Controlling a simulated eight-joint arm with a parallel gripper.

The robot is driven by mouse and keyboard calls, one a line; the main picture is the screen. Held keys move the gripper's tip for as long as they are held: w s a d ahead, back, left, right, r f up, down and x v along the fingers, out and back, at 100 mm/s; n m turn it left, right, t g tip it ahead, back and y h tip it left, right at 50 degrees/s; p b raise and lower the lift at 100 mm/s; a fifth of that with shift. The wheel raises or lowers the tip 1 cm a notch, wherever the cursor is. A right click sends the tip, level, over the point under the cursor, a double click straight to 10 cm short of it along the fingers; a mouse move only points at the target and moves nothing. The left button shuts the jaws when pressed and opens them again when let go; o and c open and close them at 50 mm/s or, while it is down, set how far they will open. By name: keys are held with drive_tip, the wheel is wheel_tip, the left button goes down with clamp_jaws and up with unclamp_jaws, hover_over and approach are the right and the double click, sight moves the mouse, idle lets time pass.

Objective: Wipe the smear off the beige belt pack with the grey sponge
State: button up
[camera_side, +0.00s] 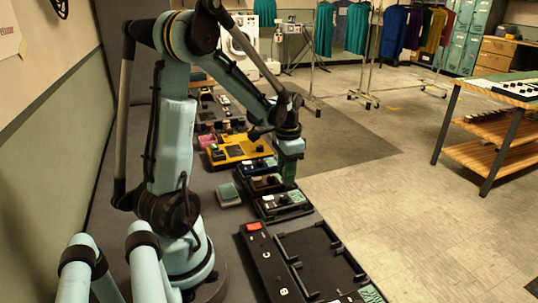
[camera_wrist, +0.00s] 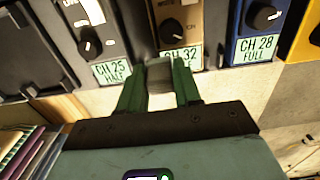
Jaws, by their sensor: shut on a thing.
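The beige belt pack (camera_wrist: 189,22) shows at the top middle of the wrist view, with a dark knob and a green label reading CH 32. In the side view the pack (camera_side: 262,184) lies in the row, partly behind my gripper. My gripper (camera_wrist: 160,82) is shut on the grey sponge (camera_wrist: 161,92), which sits between its green fingers in front of the label end of the pack. The sponge overlaps the label in the picture; I cannot tell whether it touches the pack. In the side view my gripper (camera_side: 289,182) points down over the row. I cannot make out a smear.
A black pack (camera_wrist: 92,40) labelled CH 25 HALF and a blue pack (camera_wrist: 250,38) labelled CH 28 FULL flank the beige one closely. A yellow unit (camera_side: 232,150) lies farther back. A black frame (camera_side: 290,262) lies in front. A small teal-topped block (camera_side: 228,194) sits left.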

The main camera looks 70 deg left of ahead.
drive_tip(key=shift+d+r, duration=0.15)
drive_tip(key=shift+r, duration=1.9)
drive_tip(key=shift+d+r, duration=0.1)
drive_tip(key=shift+r, duration=1.95)
